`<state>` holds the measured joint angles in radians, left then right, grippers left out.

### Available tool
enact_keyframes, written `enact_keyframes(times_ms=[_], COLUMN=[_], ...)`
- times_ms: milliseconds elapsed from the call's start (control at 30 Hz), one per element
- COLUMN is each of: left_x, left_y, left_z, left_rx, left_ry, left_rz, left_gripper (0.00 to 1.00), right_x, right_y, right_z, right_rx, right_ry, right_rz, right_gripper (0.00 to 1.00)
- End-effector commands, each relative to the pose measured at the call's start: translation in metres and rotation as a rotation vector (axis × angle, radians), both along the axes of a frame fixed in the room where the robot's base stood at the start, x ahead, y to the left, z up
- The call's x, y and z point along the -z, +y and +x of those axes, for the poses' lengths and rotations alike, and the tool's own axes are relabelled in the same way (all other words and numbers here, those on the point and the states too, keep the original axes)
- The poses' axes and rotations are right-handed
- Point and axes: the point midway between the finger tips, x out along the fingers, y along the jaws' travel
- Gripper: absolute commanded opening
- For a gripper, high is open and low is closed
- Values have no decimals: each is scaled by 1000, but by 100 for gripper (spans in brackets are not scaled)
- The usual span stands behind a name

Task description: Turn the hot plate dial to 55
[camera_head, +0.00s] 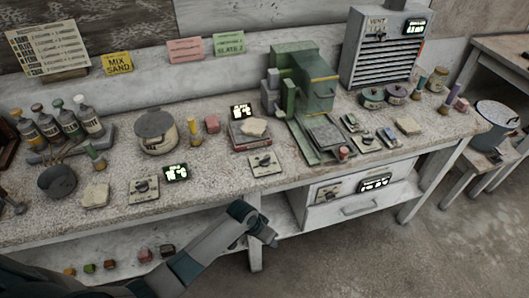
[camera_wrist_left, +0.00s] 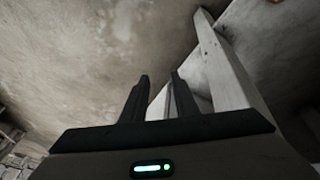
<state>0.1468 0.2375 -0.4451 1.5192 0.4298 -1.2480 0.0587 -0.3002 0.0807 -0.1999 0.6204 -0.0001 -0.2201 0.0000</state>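Several dial panels show in the head view, and I cannot tell for sure which belongs to the hot plate. One dial panel (camera_head: 145,189) lies in front of a lidded pot (camera_head: 156,131), beside a lit display (camera_head: 176,173). The display digits are too small to read. My left arm reaches in below the bench front. In the left wrist view my left gripper (camera_wrist_left: 158,97) is open and empty, apart from any dial. My right gripper is out of view.
A dial panel (camera_head: 328,192) sits on the drawer front (camera_head: 362,207), and a vent box (camera_head: 385,48) stands at the back. A green press (camera_head: 303,85) and bottles (camera_head: 68,122) crowd the bench. A pale bench leg (camera_wrist_left: 225,65) shows close to the left gripper.

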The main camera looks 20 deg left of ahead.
Motion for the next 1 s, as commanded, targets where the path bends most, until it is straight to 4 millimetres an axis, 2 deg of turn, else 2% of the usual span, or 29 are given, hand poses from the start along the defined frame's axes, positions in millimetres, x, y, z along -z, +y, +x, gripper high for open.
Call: enact_keyframes(times_ms=[33, 100, 300, 500, 667, 867, 1000], left_x=[-34, -71, -163, -219, -252, -297, -339], left_y=[-10, -21, -41, -43, -37, -18, 3], left_z=[11, 16, 18, 22, 37, 74, 102], left_rx=[41, 94, 251, 365, 421, 452, 448], left_ry=[-14, -16, -21, -8, 11, 52, 88], left_rz=[-8, -15, 1, 48, 93, 163, 214], left_gripper=[27, 27, 27, 27, 27, 27, 27], right_x=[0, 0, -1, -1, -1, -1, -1], right_y=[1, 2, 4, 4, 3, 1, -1], right_z=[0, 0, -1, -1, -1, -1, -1], right_rx=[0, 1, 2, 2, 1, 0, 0], right_ry=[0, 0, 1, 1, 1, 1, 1], right_rz=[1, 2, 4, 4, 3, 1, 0], right_gripper=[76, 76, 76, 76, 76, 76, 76])
